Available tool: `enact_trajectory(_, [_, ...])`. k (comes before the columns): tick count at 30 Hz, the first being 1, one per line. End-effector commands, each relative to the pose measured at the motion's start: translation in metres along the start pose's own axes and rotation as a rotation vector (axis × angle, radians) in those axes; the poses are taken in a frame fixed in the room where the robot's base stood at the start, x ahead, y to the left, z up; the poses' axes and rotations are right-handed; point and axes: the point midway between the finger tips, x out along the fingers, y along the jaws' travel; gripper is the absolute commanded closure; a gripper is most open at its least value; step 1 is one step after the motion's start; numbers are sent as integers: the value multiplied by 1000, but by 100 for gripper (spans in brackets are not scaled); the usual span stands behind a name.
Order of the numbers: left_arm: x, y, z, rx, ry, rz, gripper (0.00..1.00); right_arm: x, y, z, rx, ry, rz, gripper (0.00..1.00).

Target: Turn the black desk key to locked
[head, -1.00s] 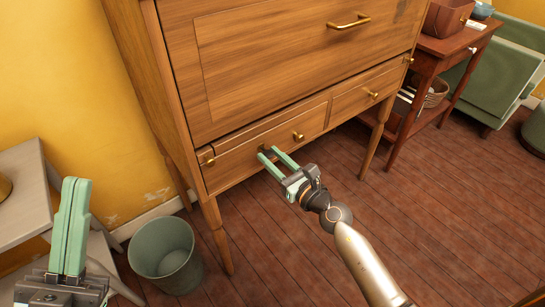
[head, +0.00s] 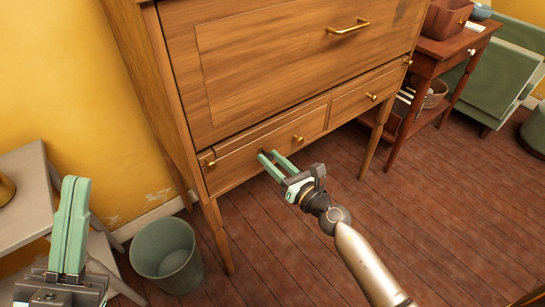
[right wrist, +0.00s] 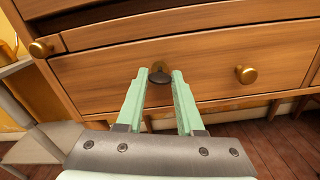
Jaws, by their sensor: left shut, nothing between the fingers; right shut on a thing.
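The black desk key (right wrist: 159,76) shows as a small dark bow in the right wrist view, at a brass lock plate (right wrist: 160,65) on the front of the desk's lower drawer (right wrist: 110,72). My right gripper (right wrist: 160,78) is shut on the key, one green finger on each side of it. In the head view this gripper (head: 268,155) reaches the drawer front from below right, and its fingers largely hide the key. My left gripper (head: 75,180) is shut and empty at the lower left, well away from the desk (head: 290,65).
Brass knobs (head: 298,139) sit on the drawer fronts, one just right of my right fingers. A grey-green bin (head: 166,255) stands on the floor below. A pale side table (head: 25,190) is at left, and a red-brown table (head: 450,45) at right.

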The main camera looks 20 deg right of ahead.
Motion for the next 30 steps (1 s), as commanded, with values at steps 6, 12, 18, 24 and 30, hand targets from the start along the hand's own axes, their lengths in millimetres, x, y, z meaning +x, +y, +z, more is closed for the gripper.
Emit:
enact_trajectory(6, [7, -5, -7, 15, -1, -3, 100, 0, 0, 1, 207, 2, 0, 100])
enact_trajectory(12, [11, -7, -11, 24, -2, -7, 100, 0, 0, 1, 396, 1, -2, 100])
enact_trajectory(18, [13, -11, -3, 22, -44, -17, 100, 0, 0, 1, 587, 1, -2, 100])
enact_trajectory(24, [4, -9, 38, -26, -214, -29, 100, 0, 0, 1, 777, 1, -2, 100])
enact_trajectory(30, [-11, -5, 75, -76, -380, -40, 100, 0, 0, 1, 963, 1, -1, 100])
